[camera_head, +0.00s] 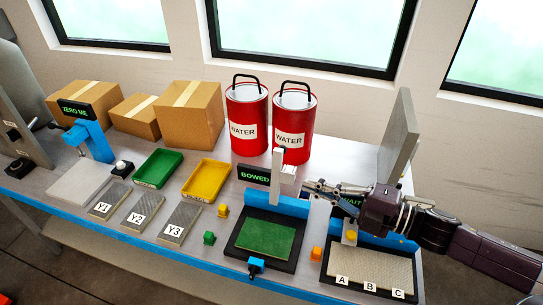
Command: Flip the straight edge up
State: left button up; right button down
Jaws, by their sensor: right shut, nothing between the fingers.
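A pale grey bar (277,178), which looks like the straight edge, stands upright at the blue station (275,205). A small white block (288,174) sits beside its upper part. The station holds a green plate (266,238) on a black base, and the display (254,174) behind it reads "BOWED". My right gripper (308,188) comes in from the right, with its fingertips just right of the bar. It is shut and empty. I cannot tell whether its tips touch the bar or the white block. My left gripper is not in view.
Two red water buckets (247,120) stand behind the station. Green (158,168) and yellow (206,180) trays are left.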

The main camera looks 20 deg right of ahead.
aim_at(285, 175)
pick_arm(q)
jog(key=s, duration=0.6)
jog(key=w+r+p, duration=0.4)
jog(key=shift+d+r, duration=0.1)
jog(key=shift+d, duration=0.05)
pick_arm(e)
jog(key=w+a, duration=0.4)
jog(key=w, duration=0.4)
jog(key=shift+w+a+f, duration=0.15)
jog(key=shift+w+f, duration=0.05)
jog(key=shift+w, duration=0.15)
